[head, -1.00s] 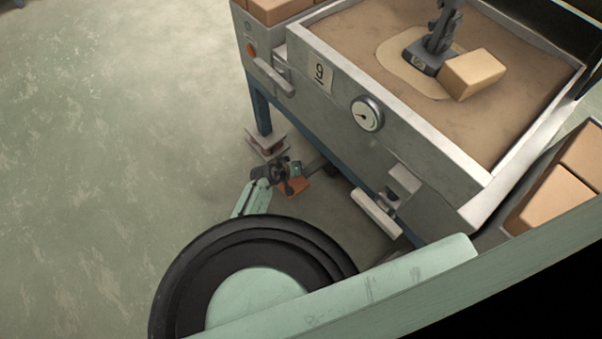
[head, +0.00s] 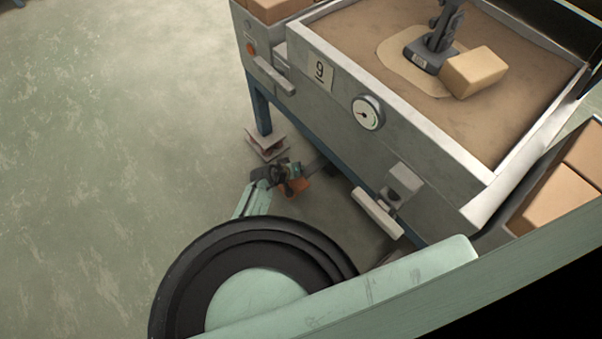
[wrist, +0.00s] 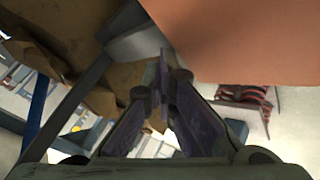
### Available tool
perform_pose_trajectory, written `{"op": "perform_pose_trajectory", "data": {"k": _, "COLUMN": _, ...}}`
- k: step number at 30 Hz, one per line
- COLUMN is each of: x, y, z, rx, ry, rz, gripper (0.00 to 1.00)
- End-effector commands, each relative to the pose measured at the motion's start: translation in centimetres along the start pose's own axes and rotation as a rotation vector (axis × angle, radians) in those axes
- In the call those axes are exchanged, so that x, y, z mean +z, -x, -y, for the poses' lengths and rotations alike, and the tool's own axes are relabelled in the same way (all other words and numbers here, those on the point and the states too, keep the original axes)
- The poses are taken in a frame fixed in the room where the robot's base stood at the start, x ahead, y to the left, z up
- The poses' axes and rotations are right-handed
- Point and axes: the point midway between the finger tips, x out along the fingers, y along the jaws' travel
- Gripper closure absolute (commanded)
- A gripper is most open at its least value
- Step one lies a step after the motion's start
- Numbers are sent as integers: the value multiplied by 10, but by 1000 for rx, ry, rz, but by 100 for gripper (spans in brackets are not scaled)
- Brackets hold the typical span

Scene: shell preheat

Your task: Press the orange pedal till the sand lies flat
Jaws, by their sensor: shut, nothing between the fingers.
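The orange pedal (head: 299,187) sits low by the floor under the front of the metal sand box (head: 440,165). It fills the upper right of the wrist view (wrist: 240,40). My gripper (head: 292,176) is shut and empty, close beside the pedal, and partly covers it in the head view. In the wrist view the fingertips (wrist: 165,85) are together by the pedal's edge; I cannot tell whether they touch it. The brown sand (head: 350,40) looks mostly smooth, with a paler patch (head: 395,65) around a dark upright tool foot (head: 425,57).
A tan block (head: 474,72) lies on the sand beside the tool foot. The box front carries a round gauge (head: 368,113), a lever handle (head: 272,75) and a pale bar (head: 377,214). A blue leg (head: 260,108) stands near the pedal. Floor at left is clear.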

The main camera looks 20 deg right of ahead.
Motion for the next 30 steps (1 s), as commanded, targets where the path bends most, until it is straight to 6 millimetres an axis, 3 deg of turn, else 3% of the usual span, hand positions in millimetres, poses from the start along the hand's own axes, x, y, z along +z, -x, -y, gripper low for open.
{"op": "perform_pose_trajectory", "data": {"k": 30, "x": 8, "y": -10, "z": 6, "rx": 0, "ry": 0, "rz": 2, "gripper": 100}}
